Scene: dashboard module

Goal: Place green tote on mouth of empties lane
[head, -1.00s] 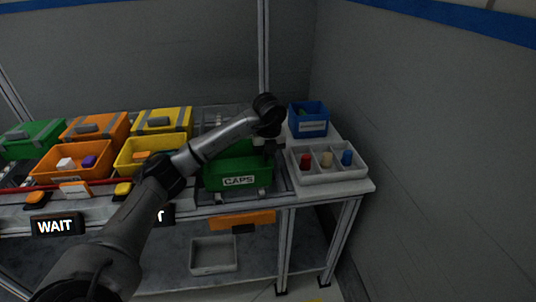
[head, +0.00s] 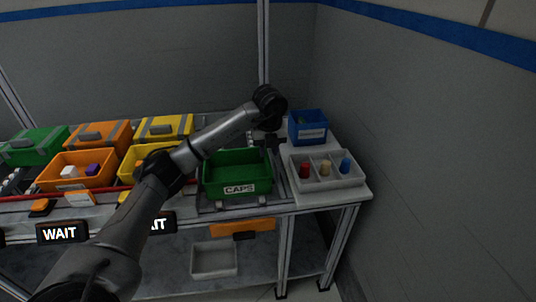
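An open green tote (head: 238,184) marked CAPS stands upright at the right end of the lane bench, on a dark metal lane bed (head: 290,190). It looks empty. My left arm reaches in from the lower left, over the bench. My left gripper (head: 272,143) is small and dark behind the tote's back right corner, near the blue bin. Whether its fingers are open, or touch the tote, cannot be made out. No sign in view names the empties lane. My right gripper is not in view.
A yellow bin (head: 132,160) and an orange bin (head: 62,179) with blocks stand left of the tote, with lidded boxes behind. A blue bin (head: 308,127) and a grey divided tray (head: 347,176) stand at right. A grey tray (head: 214,260) lies on the lower shelf.

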